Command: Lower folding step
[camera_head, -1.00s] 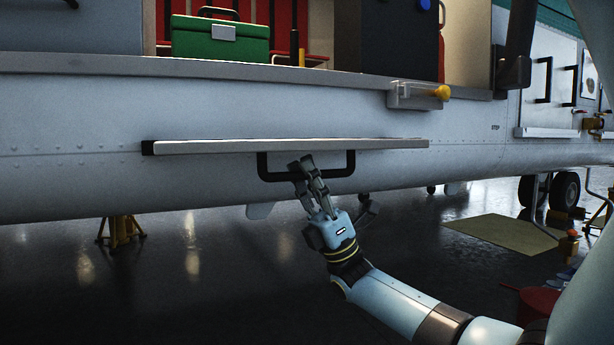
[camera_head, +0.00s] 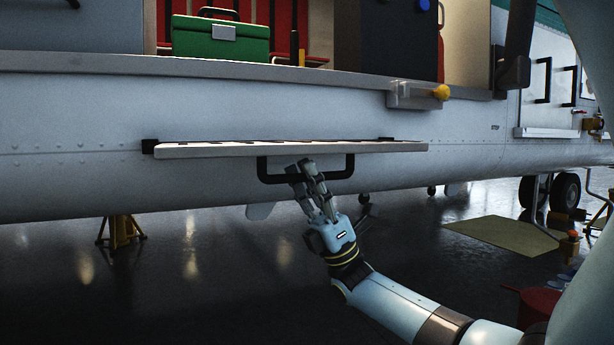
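The folding step (camera_head: 220,151) is a long pale panel on the aircraft's side, below the door sill. It stands out nearly level, seen almost edge-on, with dark strips showing along its top. A black U-shaped handle (camera_head: 349,168) hangs under its front edge. My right gripper (camera_head: 306,168) is at the middle of the handle, its fingers close together across the bar and shut on it. The far side of the grip is hidden. My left gripper is not in view.
A latch block with a yellow knob (camera_head: 441,92) sits on the sill, right of the step. A green case (camera_head: 220,40) stands in the doorway above. A yellow jack stand (camera_head: 122,232) is at lower left, a red container (camera_head: 537,306) at lower right. The floor below is mostly clear.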

